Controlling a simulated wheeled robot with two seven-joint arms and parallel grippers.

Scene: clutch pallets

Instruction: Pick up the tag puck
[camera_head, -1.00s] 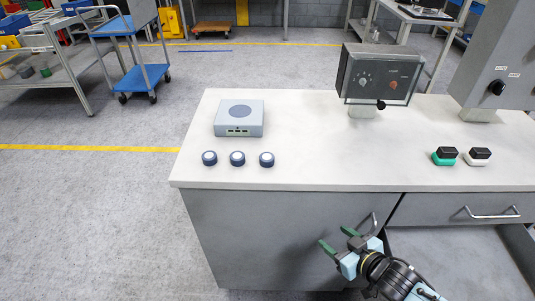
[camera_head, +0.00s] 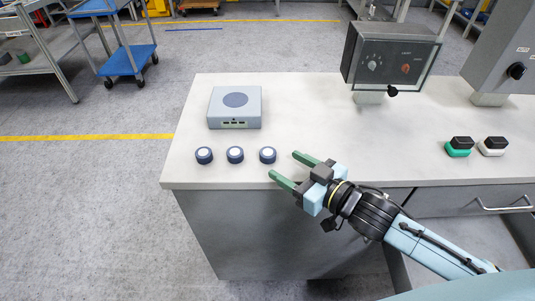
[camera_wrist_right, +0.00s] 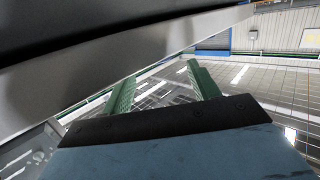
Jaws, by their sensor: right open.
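I cannot tell which is the tag puck. My right gripper (camera_head: 287,166) is open and empty, its green fingers pointing left, just to the right of the right puck and apart from it. In the right wrist view the open green fingers (camera_wrist_right: 160,85) show with nothing between them. My left gripper is not in view.
A grey box (camera_head: 234,107) with a round dark top patch stands behind the pucks on the white counter (camera_head: 310,110). A control box (camera_head: 388,58) stands at the back. Green and white button blocks (camera_head: 459,147) sit at the right. The counter's middle is clear.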

